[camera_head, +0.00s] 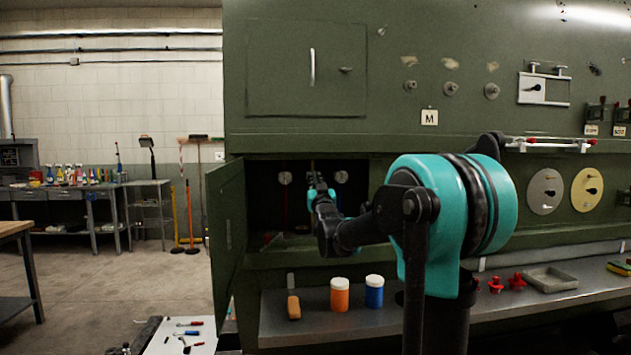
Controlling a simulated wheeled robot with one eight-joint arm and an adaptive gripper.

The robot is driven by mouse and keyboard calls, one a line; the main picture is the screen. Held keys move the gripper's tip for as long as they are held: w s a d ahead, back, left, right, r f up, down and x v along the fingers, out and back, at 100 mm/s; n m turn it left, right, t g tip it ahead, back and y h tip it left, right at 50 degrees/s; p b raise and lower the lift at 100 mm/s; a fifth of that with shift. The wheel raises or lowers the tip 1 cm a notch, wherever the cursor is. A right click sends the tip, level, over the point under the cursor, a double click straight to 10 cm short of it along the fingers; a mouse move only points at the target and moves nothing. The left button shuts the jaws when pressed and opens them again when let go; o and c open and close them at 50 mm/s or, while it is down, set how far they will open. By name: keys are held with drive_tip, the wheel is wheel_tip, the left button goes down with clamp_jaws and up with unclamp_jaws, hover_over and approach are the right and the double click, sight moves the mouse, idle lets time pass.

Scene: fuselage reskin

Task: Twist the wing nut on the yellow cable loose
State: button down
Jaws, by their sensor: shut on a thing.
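My gripper (316,182) reaches into the dark open compartment (262,167) in the green fuselage panel. It is small in view and seen from behind. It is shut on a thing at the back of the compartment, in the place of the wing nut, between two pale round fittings. One pale fitting (285,178) is left of my gripper and the other (341,177) is right of it. The gripper and arm hide the wing nut itself, and I cannot make out the yellow cable. A thin reddish line hangs below the left fitting.
The compartment's green door (227,235) stands open on the left. Below, a grey shelf (420,312) holds an orange jar (340,295), a blue jar (374,291), a wood-coloured block (294,307), red knobs (516,281) and a grey tray (550,279).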

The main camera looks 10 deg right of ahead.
drive_tip(key=shift+n, duration=0.4)
drive_tip(key=n+y, duration=0.3)
drive_tip(key=n, duration=0.2)
drive_tip(key=shift+d, duration=0.1)
drive_tip(key=n+g+y, duration=0.1)
drive_tip(key=n, duration=0.2)
drive_tip(key=n+g+y, duration=0.1)
drive_tip(key=n, duration=0.2)
drive_tip(key=n+g, duration=0.1)
drive_tip(key=n, duration=0.1)
drive_tip(key=n+g+y, duration=0.1)
drive_tip(key=n, duration=0.2)
drive_tip(key=shift+y, duration=0.3)
drive_tip(key=n, duration=0.2)
drive_tip(key=n+g, duration=0.1)
drive_tip(key=n, duration=0.1)
drive_tip(key=shift+n+g, duration=0.3)
drive_tip(key=shift+n, duration=0.3)
drive_tip(key=c, duration=1.5)
unclamp_jaws()
drive_tip(key=shift+c, duration=0.2)
